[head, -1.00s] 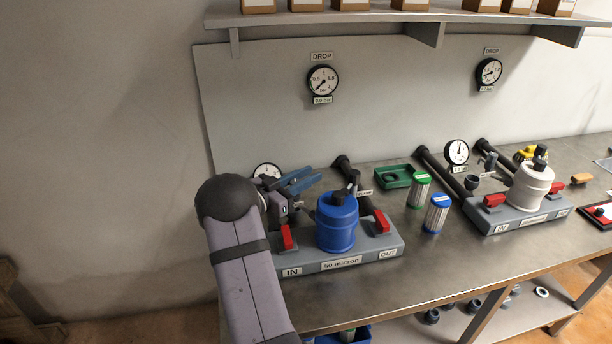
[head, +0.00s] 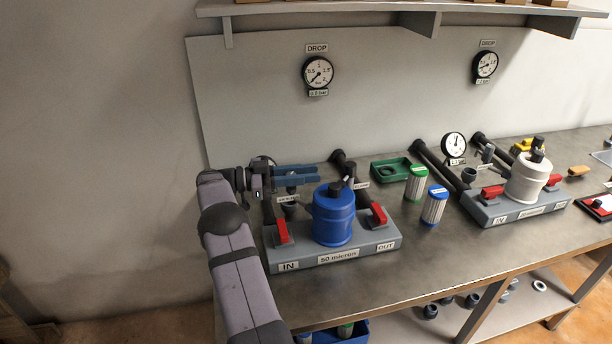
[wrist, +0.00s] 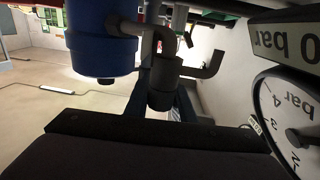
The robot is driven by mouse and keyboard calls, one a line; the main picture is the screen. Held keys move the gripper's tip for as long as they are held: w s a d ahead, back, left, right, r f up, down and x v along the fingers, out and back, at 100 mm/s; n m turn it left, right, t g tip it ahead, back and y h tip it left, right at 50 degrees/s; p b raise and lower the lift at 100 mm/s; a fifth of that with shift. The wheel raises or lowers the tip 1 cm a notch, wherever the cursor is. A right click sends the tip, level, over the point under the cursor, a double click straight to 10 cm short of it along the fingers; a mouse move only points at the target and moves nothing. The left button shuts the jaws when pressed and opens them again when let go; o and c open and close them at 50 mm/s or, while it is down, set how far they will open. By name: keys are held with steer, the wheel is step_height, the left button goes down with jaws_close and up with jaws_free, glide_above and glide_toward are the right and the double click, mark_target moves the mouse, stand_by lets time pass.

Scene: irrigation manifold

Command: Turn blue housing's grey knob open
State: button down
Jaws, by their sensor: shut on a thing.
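The blue housing (head: 334,216) stands upright on a grey base labelled 50 micron (head: 338,250). My gripper (head: 312,174) reaches in from the left, behind and left of the housing. Its blue jaws are shut on the grey knob, which they mostly hide; a small grey stub (head: 291,189) shows under them, above a dark cup (head: 290,209). How far the knob is turned cannot be told.
Red handles (head: 281,232) and (head: 378,215) flank the housing. A dark pipe (head: 342,165) runs behind it. A gauge (wrist: 295,120) is close by in the wrist view. Right stand a green tray (head: 390,170), filter cartridges (head: 433,205) and a white housing (head: 527,178). The front bench is clear.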

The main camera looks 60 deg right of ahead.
steer(key=shift+s+a+m+g+y, duration=0.15)
steer(key=shift+m+g+y, duration=0.35)
steer(key=shift+y, duration=0.1)
steer(key=c, duration=1.5)
jaws_free()
steer(key=shift+r, duration=0.15)
step_height(320, 180, up, 10)
steer(key=shift+f+b, duration=0.1)
steer(key=shift+b, duration=0.25)
